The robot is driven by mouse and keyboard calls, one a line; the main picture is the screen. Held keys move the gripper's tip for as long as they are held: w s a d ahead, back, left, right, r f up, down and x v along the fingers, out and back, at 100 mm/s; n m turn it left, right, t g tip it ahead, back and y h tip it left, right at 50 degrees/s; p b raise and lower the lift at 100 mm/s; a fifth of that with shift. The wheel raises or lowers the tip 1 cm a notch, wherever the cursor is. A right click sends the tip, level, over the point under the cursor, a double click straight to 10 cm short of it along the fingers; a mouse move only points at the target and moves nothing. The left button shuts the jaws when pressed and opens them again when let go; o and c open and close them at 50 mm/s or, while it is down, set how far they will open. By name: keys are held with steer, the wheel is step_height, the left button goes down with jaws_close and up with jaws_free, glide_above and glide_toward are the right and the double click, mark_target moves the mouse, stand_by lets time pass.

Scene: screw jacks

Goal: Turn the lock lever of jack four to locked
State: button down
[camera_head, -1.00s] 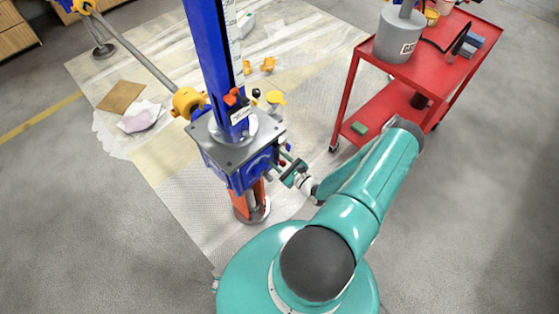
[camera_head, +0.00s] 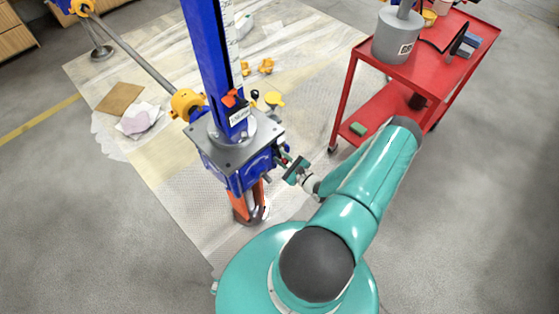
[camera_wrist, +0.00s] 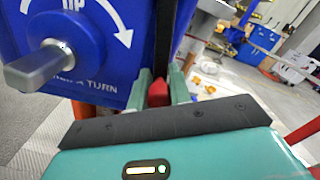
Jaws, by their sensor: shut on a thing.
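The blue jack (camera_head: 238,165) stands on an orange leg, with a grey top plate and a blue mast rising from it. Its number cannot be read. In the wrist view, the jack's blue box (camera_wrist: 85,85) fills the upper left, with a white curved arrow, "UP" and a steel shaft (camera_wrist: 40,68). My gripper (camera_wrist: 160,90) is close beside this box, its teal fingers shut on a red lever end (camera_wrist: 158,92). In the head view my gripper (camera_head: 287,163) is at the jack's right side and hides most of the lever. The lever's lock marking does not show.
A red cart (camera_head: 395,100) carrying a grey cylinder (camera_head: 397,38) stands to the right. An orange-yellow collar (camera_head: 186,103) and a long grey bar join the jack at left. Yellow parts (camera_head: 266,66) lie behind it. Grey floor is clear at right.

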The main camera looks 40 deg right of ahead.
steer(key=d+r+n, duration=0.6)
steer(key=r+n, duration=0.2)
steer(key=n, duration=0.7)
steer(key=shift+d, duration=0.2)
steer(key=shift+n, duration=0.3)
steer(key=c, duration=1.3)
jaws_free()
steer(key=shift+r, duration=0.1)
steer(key=s, duration=1.3)
steer(key=shift+s+d, duration=0.25)
steer(key=shift+s, duration=0.1)
